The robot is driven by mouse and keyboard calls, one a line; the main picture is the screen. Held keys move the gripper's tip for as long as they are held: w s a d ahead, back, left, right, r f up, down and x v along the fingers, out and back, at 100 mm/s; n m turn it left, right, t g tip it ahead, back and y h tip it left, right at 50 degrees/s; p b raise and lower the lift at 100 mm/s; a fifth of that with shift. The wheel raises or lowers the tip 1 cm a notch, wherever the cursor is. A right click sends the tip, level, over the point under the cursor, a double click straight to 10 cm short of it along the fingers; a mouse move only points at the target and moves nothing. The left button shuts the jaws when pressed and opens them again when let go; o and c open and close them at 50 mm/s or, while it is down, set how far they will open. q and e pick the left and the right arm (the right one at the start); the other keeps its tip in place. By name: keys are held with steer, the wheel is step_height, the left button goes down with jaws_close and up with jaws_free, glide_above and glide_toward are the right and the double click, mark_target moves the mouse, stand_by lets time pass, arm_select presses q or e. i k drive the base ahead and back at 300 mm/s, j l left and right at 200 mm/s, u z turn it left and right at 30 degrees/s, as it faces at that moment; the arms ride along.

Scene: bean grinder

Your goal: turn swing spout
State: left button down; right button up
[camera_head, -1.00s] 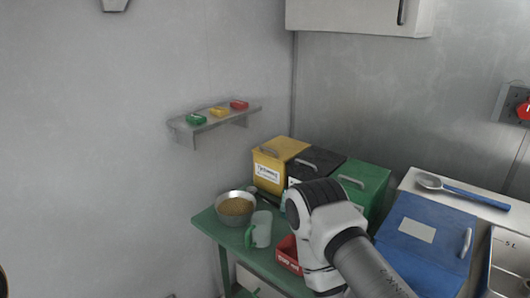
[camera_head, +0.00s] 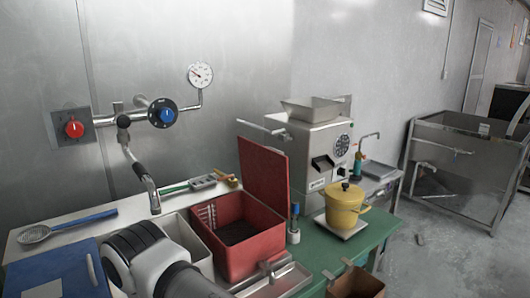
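The swing spout (camera_head: 141,170) is a bent metal pipe hanging from the wall pipework, its outlet pointing down and toward me above the white counter. A red knob (camera_head: 74,129) on a square plate sits left of it. A blue knob (camera_head: 163,113) sits on the pipe to its right. One of my arms, white and grey, shows at the bottom left, below the spout and apart from it. Neither gripper's fingers show.
A red bin (camera_head: 236,246) with its lid raised stands right of the spout. A blue lid (camera_head: 55,278) and blue-handled spoon (camera_head: 68,225) lie left. A grinder (camera_head: 318,150) and yellow pot (camera_head: 345,205) stand on the green table (camera_head: 318,255). A pressure gauge (camera_head: 200,75) is above.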

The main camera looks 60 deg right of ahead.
mark_target(155, 208)
steer(key=z, duration=1.1)
